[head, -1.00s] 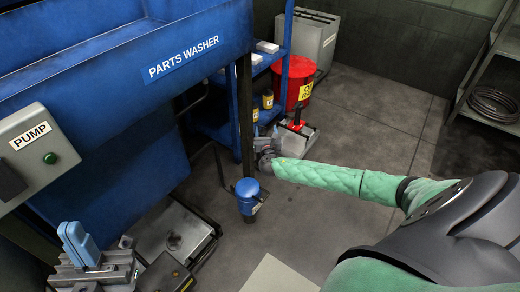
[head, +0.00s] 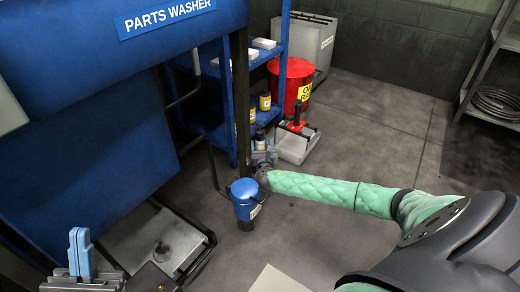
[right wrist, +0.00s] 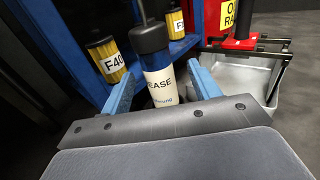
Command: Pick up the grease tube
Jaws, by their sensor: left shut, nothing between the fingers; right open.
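In the right wrist view the blue fingers of my right gripper (right wrist: 162,90) are open, one on each side of the tube with visible gaps. I cannot tell how deep it sits between them. My left gripper (head: 80,252) is shut and empty at the lower left.
Yellow filter cans (right wrist: 107,62) stand on the blue shelf (head: 208,125) beside the tube. A red bin (head: 290,82) stands behind. A blue canister (head: 245,198) is nearer, by the parts washer (head: 100,130).

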